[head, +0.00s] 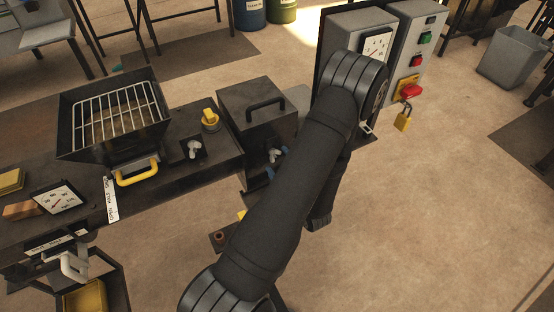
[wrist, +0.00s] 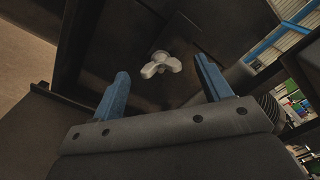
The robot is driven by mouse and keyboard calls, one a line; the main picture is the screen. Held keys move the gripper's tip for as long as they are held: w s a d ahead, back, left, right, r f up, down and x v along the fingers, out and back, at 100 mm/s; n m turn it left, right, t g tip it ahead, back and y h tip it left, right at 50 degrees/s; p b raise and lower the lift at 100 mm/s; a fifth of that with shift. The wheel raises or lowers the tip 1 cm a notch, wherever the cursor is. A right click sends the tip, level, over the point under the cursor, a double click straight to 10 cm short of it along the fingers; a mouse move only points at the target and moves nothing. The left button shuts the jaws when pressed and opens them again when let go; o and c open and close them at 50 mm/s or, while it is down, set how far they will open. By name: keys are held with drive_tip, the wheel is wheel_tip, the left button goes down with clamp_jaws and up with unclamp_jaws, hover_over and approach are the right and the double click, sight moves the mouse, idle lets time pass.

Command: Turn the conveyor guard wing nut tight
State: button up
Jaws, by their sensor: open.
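My gripper (wrist: 162,70) is open, with one blue finger to each side of the nut in the picture. The nut appears beyond the fingertips, and I see no contact. In the head view the blue fingertips of my gripper (head: 277,161) show beside the nut, while my arm hides the rest of the gripper.
The dark guard box (head: 258,110) adjoins the bench. A hopper with a wire grid (head: 115,112), a yellow knob (head: 210,117) and a light grey knob (head: 194,149) are to the left. A control box with a red button (head: 411,91) and padlock (head: 403,121) stands right.

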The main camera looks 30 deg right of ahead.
drive_tip(key=shift+w, duration=0.9)
drive_tip(key=c, duration=1)
